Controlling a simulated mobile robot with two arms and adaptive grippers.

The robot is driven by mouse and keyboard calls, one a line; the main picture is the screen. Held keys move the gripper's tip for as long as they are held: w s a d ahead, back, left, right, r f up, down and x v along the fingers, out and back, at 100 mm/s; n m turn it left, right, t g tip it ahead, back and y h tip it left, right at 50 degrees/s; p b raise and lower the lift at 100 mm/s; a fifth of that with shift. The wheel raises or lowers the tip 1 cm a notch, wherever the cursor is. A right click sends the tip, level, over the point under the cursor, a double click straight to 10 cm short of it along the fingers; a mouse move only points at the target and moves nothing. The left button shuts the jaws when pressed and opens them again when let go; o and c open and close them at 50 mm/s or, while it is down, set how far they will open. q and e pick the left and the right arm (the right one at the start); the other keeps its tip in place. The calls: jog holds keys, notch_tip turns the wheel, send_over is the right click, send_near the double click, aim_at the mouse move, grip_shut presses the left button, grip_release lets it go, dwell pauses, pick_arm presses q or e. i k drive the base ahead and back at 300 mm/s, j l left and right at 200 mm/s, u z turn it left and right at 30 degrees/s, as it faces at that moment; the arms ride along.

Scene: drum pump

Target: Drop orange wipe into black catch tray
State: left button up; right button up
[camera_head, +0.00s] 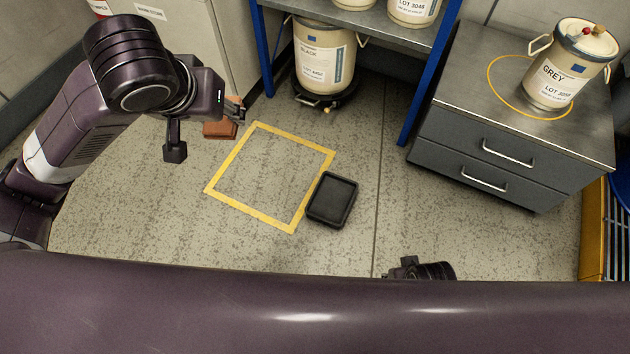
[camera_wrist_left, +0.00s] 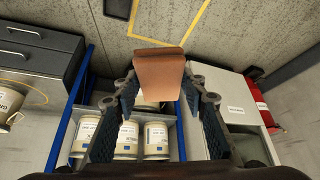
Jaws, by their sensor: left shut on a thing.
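The orange wipe (camera_head: 219,130) is a flat orange-brown piece held in my left gripper (camera_head: 236,108), above the floor. In the left wrist view the wipe (camera_wrist_left: 159,75) sits between the two fingers of the left gripper (camera_wrist_left: 160,88), which is shut on it. The black catch tray (camera_head: 317,210) lies on the floor beside the right side of a yellow square. It is to the right of and below the left gripper in the head view, and looks empty. My right gripper (camera_head: 408,268) shows only partly behind my dark body, and its fingers are unclear.
A yellow floor square (camera_head: 236,153) is empty. A blue-framed shelf (camera_head: 265,50) holds cream drums, with a BLACK drum (camera_head: 324,60) beneath. A grey drawer cabinet (camera_head: 500,150) at the right carries a GREY drum (camera_head: 562,75). Floor around the tray is clear.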

aim_at(328, 200)
jog(key=i+l+u, duration=0.1)
jog(key=l+u, duration=0.2)
jog(key=i+l+u, duration=0.1)
jog(key=l+u, duration=0.55)
jog(key=i, duration=0.05)
